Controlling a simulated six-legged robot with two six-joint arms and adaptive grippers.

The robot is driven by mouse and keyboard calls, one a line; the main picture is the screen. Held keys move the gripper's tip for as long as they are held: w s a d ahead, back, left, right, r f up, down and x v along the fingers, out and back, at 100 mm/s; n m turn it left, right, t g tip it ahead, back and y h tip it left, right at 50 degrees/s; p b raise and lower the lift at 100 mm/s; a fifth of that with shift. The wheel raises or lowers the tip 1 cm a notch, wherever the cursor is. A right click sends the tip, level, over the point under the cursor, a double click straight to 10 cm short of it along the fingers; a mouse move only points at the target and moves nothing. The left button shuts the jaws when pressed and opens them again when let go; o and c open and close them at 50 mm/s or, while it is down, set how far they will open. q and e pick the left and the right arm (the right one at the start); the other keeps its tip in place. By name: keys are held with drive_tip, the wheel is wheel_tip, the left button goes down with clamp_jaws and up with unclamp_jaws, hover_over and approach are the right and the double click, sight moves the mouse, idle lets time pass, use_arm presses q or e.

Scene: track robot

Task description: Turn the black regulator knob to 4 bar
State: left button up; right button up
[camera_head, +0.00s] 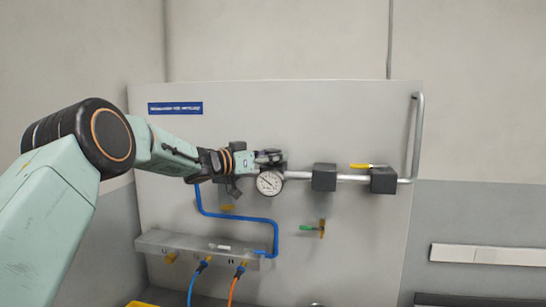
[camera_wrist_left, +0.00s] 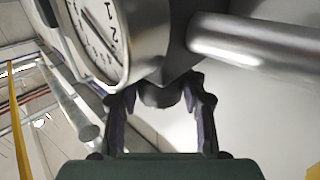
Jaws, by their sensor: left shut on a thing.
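The black regulator knob (camera_wrist_left: 160,94) shows in the left wrist view as a short dark cylinder under the regulator body. My left gripper (camera_head: 268,158) reaches it from the left in the head view. Its two fingers lie on either side of the knob and are shut on it. The head view hides the knob behind the gripper. The round white pressure gauge (camera_head: 270,182) sits just below the gripper; it also fills the upper left of the left wrist view (camera_wrist_left: 98,38), with digits 1 and 2 visible. The needle's exact reading is too small to tell. My right gripper is not in view.
A grey pipe (camera_head: 298,175) runs right from the regulator through a dark block (camera_head: 324,177) to another block (camera_head: 383,180) with a yellow lever (camera_head: 366,166). A blue hose (camera_head: 240,217) and a manifold shelf (camera_head: 180,241) lie below. A green-handled valve (camera_head: 310,228) is lower right.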

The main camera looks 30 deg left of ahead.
use_arm(q)
drive_tip(key=shift+r+m+h, duration=0.3)
drive_tip(key=shift+r, duration=0.15)
drive_tip(key=o, duration=1.2)
drive_tip(key=shift+f, duration=0.2)
drive_tip(key=shift+c, duration=0.2)
drive_tip(key=shift+f, duration=0.1)
drive_tip(key=v, duration=1.2)
